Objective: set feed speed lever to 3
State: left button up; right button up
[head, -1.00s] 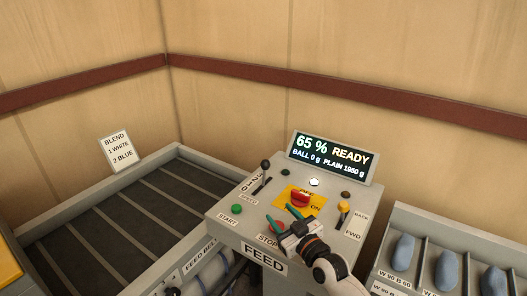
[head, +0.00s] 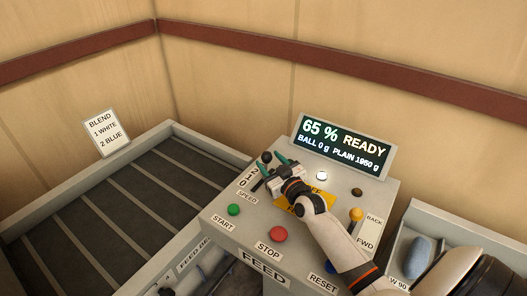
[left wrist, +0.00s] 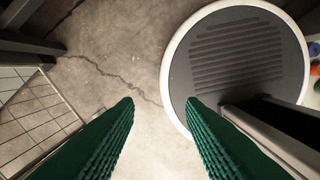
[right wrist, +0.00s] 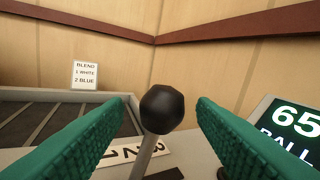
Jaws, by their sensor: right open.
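The feed speed lever has a round black knob (right wrist: 162,109) on a grey stem, in the middle of the right wrist view. In the head view the knob (head: 267,157) shows at the upper left of the feed panel, above the SPEED label. My right gripper (head: 274,165) is open at the lever. In the right wrist view its green fingers (right wrist: 163,112) stand on both sides of the knob, with gaps on each side. The number scale (right wrist: 130,152) is partly hidden, so I cannot tell the lever's setting. My left gripper (left wrist: 160,101) is open and empty above the floor.
The panel also holds a green START button (head: 234,209), a red STOP button (head: 278,234) and a yellow-knobbed lever (head: 355,214). The display (head: 343,147) reads 65 % READY. A slatted conveyor (head: 95,205) lies left. A round platform (left wrist: 235,60) stands below my left gripper.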

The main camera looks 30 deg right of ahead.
aim_at(264, 154)
jog(key=w, duration=0.4)
jog(key=shift+d+f, duration=0.1)
jog(key=shift+d, duration=0.15)
jog(key=shift+w, duration=0.35)
grip_shut()
pick_arm(q)
jog(key=shift+w+d+r, duration=0.15)
jog(key=shift+w+d, duration=0.1)
jog(key=shift+w, duration=0.25)
jog(key=shift+w+d+r, duration=0.1)
jog(key=shift+w+d, duration=0.15)
jog(key=shift+w, duration=0.25)
